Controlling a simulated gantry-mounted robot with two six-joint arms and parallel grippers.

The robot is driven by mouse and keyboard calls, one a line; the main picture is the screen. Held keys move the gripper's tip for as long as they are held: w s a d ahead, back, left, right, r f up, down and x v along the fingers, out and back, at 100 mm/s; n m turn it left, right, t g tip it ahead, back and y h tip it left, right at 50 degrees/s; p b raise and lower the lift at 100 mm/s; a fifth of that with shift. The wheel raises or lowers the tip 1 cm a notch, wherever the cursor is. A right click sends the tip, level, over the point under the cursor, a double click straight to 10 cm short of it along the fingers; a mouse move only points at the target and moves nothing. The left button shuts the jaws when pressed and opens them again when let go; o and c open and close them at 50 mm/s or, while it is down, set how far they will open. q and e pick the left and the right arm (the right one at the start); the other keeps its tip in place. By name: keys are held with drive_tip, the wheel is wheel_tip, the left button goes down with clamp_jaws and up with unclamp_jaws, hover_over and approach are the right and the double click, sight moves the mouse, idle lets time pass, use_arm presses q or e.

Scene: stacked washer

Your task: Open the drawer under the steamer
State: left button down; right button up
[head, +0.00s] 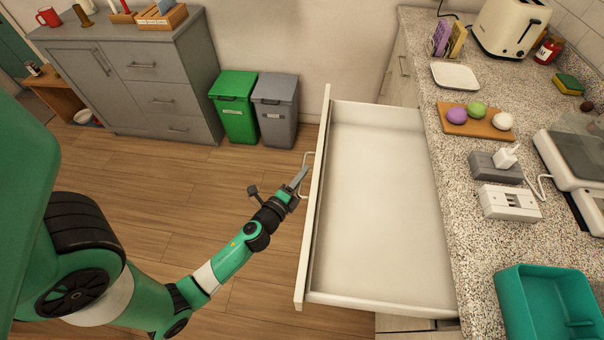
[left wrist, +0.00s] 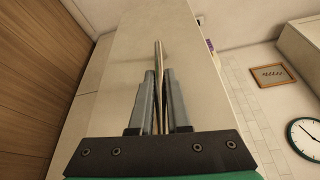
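The white drawer (head: 378,205) under the speckled counter is pulled far out and is empty inside. Its metal bar handle (head: 306,172) is on the front panel, at the left. My left gripper (head: 298,180) is at this handle. In the left wrist view its two grey fingers (left wrist: 160,88) stand close on either side of the handle bar (left wrist: 158,58), closed around it. A cream appliance with a clear container (head: 578,150) is cut off at the counter's right edge; I cannot tell whether it is the steamer. My right gripper is not in view.
Green (head: 235,105) and grey (head: 275,108) bins stand by the wall. The floor left of the drawer is mostly clear.

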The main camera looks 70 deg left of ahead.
use_arm(q)
drive_tip(key=c, duration=0.9)
unclamp_jaws()
drive_tip(key=shift+s, duration=0.1)
drive_tip(key=b+v, duration=0.3)
drive_tip(key=v, duration=0.8)
drive_tip(key=shift+s+d+r, duration=0.1)
drive_tip(key=shift+s+d, duration=0.05)
drive_tip(key=shift+s, duration=0.05)
